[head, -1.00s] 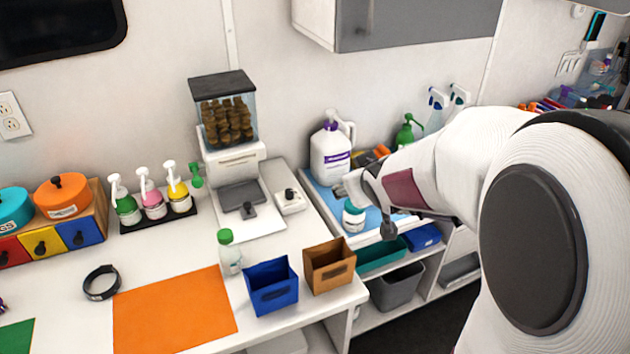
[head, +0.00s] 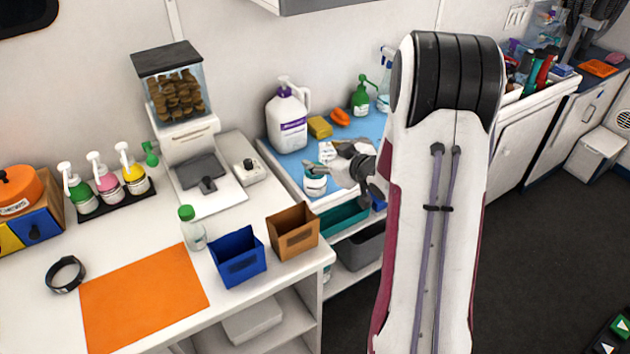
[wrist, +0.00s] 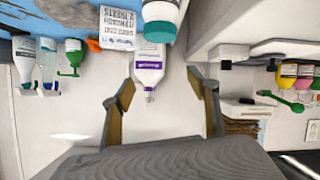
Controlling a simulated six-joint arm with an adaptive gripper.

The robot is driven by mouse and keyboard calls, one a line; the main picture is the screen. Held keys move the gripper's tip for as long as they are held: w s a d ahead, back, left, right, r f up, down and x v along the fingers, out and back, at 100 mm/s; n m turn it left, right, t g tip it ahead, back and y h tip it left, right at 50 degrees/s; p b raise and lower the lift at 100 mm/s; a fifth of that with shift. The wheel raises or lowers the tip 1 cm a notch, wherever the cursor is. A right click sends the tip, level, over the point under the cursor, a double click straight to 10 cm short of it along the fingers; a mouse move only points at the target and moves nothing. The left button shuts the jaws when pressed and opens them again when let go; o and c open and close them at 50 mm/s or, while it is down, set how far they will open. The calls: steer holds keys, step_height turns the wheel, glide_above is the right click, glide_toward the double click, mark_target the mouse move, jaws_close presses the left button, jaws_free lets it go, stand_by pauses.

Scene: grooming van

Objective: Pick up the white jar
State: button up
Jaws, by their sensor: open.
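The white jar (head: 314,186) has a teal band and stands upright near the front edge of the blue-topped counter. In the wrist view it appears upside down at the top centre, with its teal lid (wrist: 159,32) pointing down and its upper end cut off by the frame. My gripper (head: 328,160) is open beside and just behind the jar in the head view. In the wrist view the jar lies above and beyond the spread fingertips (wrist: 163,84), not between them. Part of the gripper is hidden by its own links.
A white box with printed text (wrist: 117,26) stands close to the jar. A large white jug with a purple label (head: 288,120) stands behind. A yellow sponge (head: 319,127), an orange item (head: 340,117) and a green spray bottle (head: 361,96) are at the back. Open bins (head: 342,218) sit below.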

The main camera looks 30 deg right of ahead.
mark_target(320, 176)
steer(key=shift+s+d+f+t+y, duration=0.15)
steer(key=shift+s+f+t+y, duration=0.35)
steer(key=shift+f, duration=0.85)
steer(key=shift+s+d+f+t+y, duration=0.2)
steer(key=shift+s+f+t+y, duration=0.25)
steer(key=shift+f, duration=0.9)
steer(key=shift+s+d+f+t+y, duration=0.15)
steer(key=shift+s+f+t+y, duration=0.4)
steer(key=shift+f, duration=0.8)
steer(key=shift+w, duration=0.15)
steer(key=shift+x, duration=1.1)
steer(key=shift+w+f, duration=0.1)
steer(key=shift+w, duration=0.1)
steer(key=shift+w, duration=0.1)
steer(key=shift+d+x, duration=0.15)
steer(key=shift+x, duration=1.1)
steer(key=shift+d+x, duration=0.1)
steer(key=shift+x, duration=1.15)
steer(key=c, duration=1.4)
